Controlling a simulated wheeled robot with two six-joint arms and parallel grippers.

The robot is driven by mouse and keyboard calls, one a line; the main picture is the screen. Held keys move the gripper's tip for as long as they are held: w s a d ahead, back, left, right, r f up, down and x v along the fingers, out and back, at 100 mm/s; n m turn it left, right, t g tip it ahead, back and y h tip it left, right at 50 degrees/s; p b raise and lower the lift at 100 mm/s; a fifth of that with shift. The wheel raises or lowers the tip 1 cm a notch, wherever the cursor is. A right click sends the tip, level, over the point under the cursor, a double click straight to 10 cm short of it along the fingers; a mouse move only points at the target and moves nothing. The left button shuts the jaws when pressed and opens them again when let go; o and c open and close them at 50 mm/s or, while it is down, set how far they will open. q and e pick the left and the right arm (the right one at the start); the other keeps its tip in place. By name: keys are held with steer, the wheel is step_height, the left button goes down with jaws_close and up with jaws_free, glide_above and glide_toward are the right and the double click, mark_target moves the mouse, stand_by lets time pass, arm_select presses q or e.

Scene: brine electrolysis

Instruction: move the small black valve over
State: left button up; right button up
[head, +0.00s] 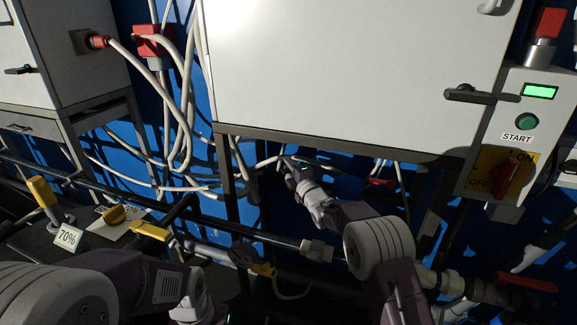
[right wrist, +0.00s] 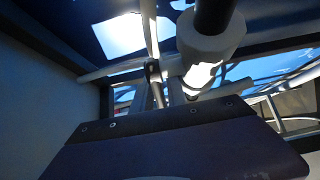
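I cannot say for certain which part is the small black valve. The right wrist view shows a dark rod (right wrist: 214,14) in a grey collar (right wrist: 208,45) beyond my gripper body. My left wrist is at the bottom left; its fingers are out of frame.
A large white cabinet (head: 350,70) on a dark frame hangs above my right gripper. Pale cables (head: 187,95) hang left of it. A control box (head: 520,130) with a red and yellow switch stands right. Yellow levers (head: 42,191) and a 70% label (head: 67,236) are at left.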

steer(key=shift+w+a, duration=0.15)
steer(key=shift+w, duration=0.1)
jaws_close()
